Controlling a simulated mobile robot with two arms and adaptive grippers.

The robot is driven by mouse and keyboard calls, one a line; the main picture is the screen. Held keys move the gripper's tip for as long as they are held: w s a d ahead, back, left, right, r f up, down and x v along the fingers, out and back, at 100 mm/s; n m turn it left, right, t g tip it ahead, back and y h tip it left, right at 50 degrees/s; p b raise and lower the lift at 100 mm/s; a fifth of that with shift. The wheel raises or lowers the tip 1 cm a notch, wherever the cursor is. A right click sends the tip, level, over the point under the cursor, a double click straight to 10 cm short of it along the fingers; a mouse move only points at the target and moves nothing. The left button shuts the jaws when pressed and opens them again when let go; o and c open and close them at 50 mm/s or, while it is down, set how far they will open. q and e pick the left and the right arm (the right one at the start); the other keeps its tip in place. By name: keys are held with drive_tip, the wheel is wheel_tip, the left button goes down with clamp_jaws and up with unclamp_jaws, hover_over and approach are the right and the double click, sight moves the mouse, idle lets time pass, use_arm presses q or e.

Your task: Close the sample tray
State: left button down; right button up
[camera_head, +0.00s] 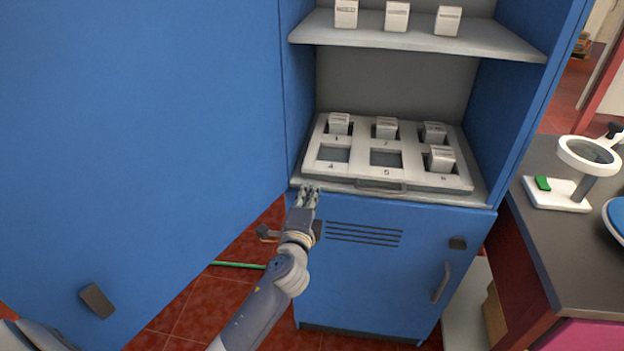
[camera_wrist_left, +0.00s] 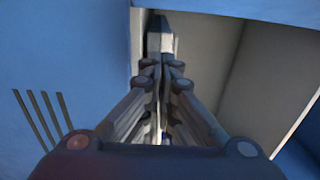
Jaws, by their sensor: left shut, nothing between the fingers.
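The sample tray (camera_head: 361,157) is a pale tray with numbered square slots, lying on the lower shelf of the open blue cabinet. Its grey bar handle (camera_head: 380,187) is on the front edge. Small white boxes stand in slots 1, 2, 3 and 6; slots 4 and 5 look empty. My left gripper (camera_head: 308,190) is shut and empty at the tray's front left corner, left of the handle. I cannot tell whether it touches the tray. The left wrist view shows its closed fingers (camera_wrist_left: 162,75) before blue and grey surfaces. My right gripper is out of view.
The big blue cabinet door (camera_head: 140,120) stands open at left. An upper shelf (camera_head: 420,38) holds white boxes. Below the tray is a vented blue door (camera_head: 380,265) with a handle. At right, a dark counter (camera_head: 570,245) bears a magnifier (camera_head: 590,155).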

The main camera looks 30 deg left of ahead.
sight(314, 172)
use_arm(q)
drive_tip(key=x, duration=0.3)
drive_tip(key=shift+w, duration=0.35)
drive_tip(key=shift+w+a, duration=0.2)
drive_tip(key=shift+w, duration=0.15)
drive_tip(key=b+x, duration=0.1)
drive_tip(key=x, duration=0.3)
drive_tip(key=shift+w+f, duration=0.15)
drive_tip(key=shift+w, duration=0.1)
drive_tip(key=shift+w+a, duration=0.15)
drive_tip(key=shift+w, duration=0.1)
drive_tip(key=shift+s+r, duration=0.1)
drive_tip(key=shift+r, duration=0.2)
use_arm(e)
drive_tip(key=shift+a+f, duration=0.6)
use_arm(q)
drive_tip(key=shift+r, duration=0.1)
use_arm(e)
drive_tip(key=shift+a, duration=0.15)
